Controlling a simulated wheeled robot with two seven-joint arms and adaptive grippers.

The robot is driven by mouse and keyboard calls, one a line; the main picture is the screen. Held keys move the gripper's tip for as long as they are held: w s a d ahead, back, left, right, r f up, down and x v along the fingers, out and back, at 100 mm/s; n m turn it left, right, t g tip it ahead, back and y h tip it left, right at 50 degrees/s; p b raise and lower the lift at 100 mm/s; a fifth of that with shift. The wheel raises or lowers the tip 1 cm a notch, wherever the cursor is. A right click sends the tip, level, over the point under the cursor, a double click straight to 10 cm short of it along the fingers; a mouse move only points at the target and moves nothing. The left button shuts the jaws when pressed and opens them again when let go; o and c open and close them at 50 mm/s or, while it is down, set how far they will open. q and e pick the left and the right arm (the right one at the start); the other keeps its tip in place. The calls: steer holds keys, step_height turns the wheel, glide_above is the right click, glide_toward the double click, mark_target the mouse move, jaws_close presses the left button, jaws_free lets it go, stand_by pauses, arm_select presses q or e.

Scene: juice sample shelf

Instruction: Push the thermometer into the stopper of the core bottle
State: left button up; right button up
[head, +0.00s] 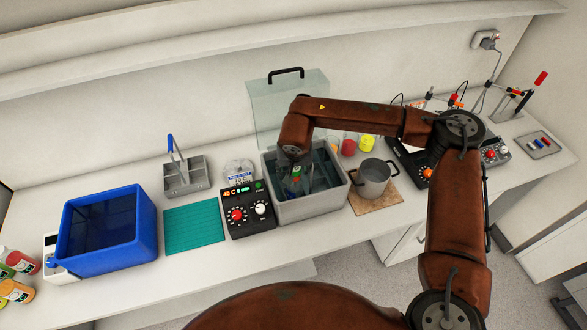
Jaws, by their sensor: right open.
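My right gripper (292,180) points down over the grey water bath (311,208), reached by my arm from the right. It is open. A small red and green thing (296,172) shows between or just behind its fingers; it may be the core bottle, but it is mostly hidden. I cannot make out the thermometer or the stopper; the gripper and wrist cover that spot. My left gripper is not in view.
The bath's clear lid (270,100) stands raised behind it. A black control box (247,212) is left of the bath, and a grey pot (374,182) on a brown board is right of it. A teal mat (194,229) and blue tub (107,232) lie further left.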

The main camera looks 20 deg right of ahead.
steer(key=v, duration=1.2)
